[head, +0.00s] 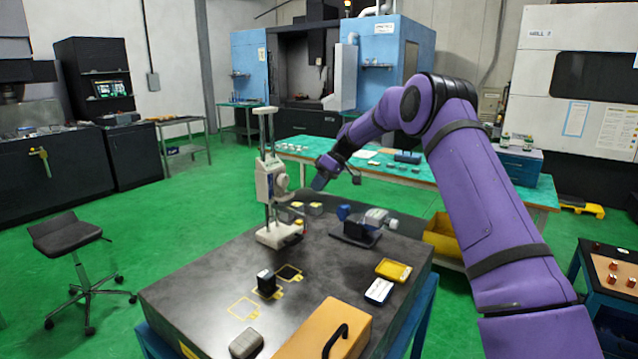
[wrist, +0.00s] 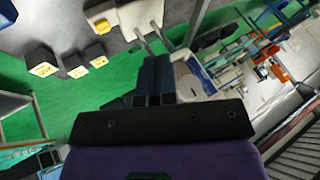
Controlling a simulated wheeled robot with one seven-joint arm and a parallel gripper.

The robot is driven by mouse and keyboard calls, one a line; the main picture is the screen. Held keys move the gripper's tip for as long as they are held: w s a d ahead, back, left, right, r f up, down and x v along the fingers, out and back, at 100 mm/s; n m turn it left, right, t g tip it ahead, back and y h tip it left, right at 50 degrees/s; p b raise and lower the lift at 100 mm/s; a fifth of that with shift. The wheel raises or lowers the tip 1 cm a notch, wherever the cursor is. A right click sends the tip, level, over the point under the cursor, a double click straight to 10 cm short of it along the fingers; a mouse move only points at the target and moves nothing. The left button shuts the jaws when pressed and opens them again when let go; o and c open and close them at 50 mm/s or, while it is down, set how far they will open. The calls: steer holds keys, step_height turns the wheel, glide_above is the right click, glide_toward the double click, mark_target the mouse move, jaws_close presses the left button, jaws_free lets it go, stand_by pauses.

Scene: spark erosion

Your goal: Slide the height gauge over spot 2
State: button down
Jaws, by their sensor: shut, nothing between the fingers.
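The height gauge (head: 265,185) is white, with two upright columns and a broad base. It stands upright at the back left of the dark surface plate (head: 215,275). Several yellow-outlined spots lie in a diagonal row in front of it; their numbers are too small to read. A black block (head: 266,281) stands on the middle outline (head: 277,293). My gripper (head: 319,182) is shut and empty, in the air right of the gauge's columns. In the wrist view, its blue fingers (wrist: 152,75) are together beside the gauge's white housing (wrist: 190,78); contact cannot be told.
Small blocks with yellow tops (wrist: 72,65) stand behind the gauge. A grey device (head: 360,230) is to its right. An orange case (head: 325,332), a grey block (head: 246,344) and a yellow tray (head: 393,270) lie nearer. The plate's left part is bare.

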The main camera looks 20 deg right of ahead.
steer(key=s+a+f, duration=0.2)
steer(key=a+f, duration=0.3)
steer(key=a, duration=0.2)
steer(key=shift+s, duration=0.1)
steer(key=s+a, duration=1)
steer(key=a, duration=0.3)
steer(key=shift+a, duration=0.4)
